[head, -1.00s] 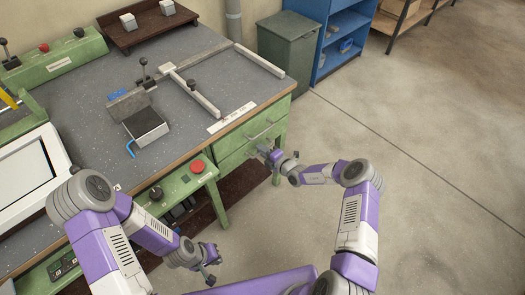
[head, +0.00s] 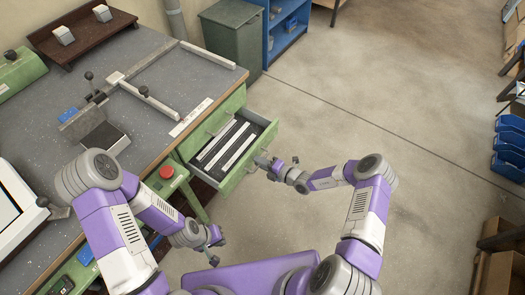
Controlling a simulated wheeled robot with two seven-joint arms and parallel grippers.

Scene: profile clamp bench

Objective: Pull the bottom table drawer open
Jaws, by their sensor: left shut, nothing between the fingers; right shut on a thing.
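The bottom table drawer (head: 235,180) is pulled well out from the green bench and shows its dark inside with long pale bars. The closed drawer front (head: 228,108) above it is still flush with the bench. My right gripper (head: 262,162) is at the outer face of the open drawer, shut on its handle, which the fingers mostly hide. My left gripper (head: 213,258) is shut and empty, low in front of the bench and apart from the drawer.
The grey worktop (head: 165,75) carries a clamp frame (head: 150,98) and a small dark block (head: 105,138). A red button (head: 167,172) sits on the bench's front ledge. A grey-green bin (head: 232,40) stands behind the bench. The floor (head: 340,110) to the right is clear.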

